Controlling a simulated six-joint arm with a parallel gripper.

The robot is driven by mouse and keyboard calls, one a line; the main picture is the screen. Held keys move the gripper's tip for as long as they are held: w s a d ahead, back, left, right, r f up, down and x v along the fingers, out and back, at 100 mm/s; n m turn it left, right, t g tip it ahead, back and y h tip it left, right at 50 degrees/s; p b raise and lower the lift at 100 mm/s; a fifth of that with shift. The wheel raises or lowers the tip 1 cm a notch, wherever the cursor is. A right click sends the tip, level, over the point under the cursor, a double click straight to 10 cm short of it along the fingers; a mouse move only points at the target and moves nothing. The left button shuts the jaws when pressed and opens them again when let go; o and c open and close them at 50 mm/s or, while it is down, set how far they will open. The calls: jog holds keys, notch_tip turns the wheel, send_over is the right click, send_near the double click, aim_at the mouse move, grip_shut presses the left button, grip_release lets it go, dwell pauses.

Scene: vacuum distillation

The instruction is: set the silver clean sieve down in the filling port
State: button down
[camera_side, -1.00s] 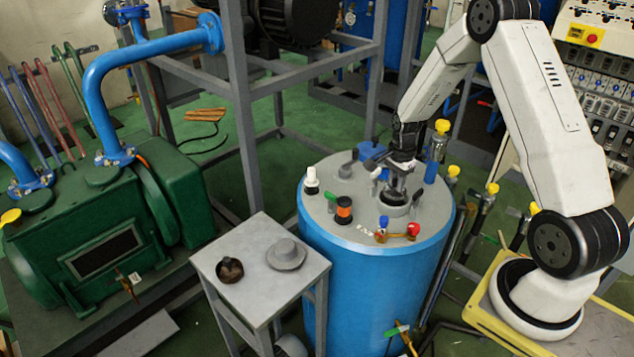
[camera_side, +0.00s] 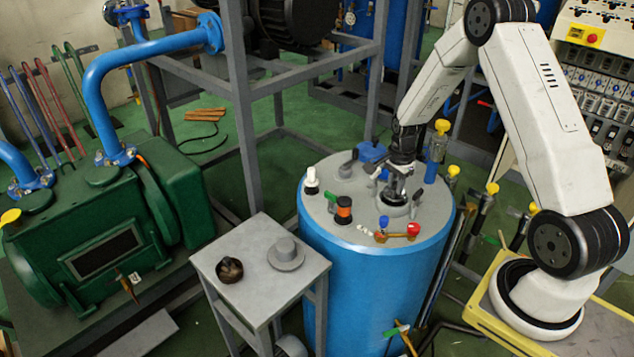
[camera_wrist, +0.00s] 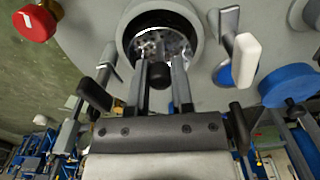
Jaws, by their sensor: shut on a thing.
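The silver clean sieve (camera_wrist: 151,44) shows in the wrist view as a shiny perforated disc inside the round filling port (camera_wrist: 123,38). The port's rim surrounds it. My gripper (camera_wrist: 161,75) is shut on the sieve's upright middle part, with a dark rounded knob between the fingers. In the side view my gripper (camera_side: 394,190) points down at the port (camera_side: 381,197) on top of the blue tank. The sieve is hidden there by the fingers and the rim. How deep it sits, and whether it touches the bottom, I cannot tell.
The blue tank (camera_side: 345,270) carries a red-knobbed valve (camera_side: 412,230), an orange-black fitting (camera_side: 344,208) and a white-topped fitting (camera_side: 311,178) around the port. A small table (camera_side: 258,252) to the left holds a grey hat-shaped lid (camera_side: 286,254) and a dark brown round piece (camera_side: 229,269).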

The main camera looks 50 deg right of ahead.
jog(key=shift+f, duration=1.3)
dwell(2.1)
grip_release()
dwell(0.4)
jog(key=shift+r, duration=0.2)
jog(key=shift+r, duration=3.35)
jog(key=s+a+r+n+t, duration=0.1)
jog(key=s+a+r+n, duration=0.1)
jog(key=a+n, duration=0.4)
jog(key=s+a+r+n, duration=0.3)
jog(key=s+a+n, duration=0.1)
jog(key=a+n, duration=0.3)
jog(key=s+a+r+n+t, duration=0.1)
jog(key=s+a+r+n, duration=0.2)
jog(key=a+n, duration=0.4)
jog(key=s+a, duration=0.1)
jog(key=a, duration=0.2)
jog(key=shift+r+t, duration=0.15)
jog(key=shift+t, duration=0.15)
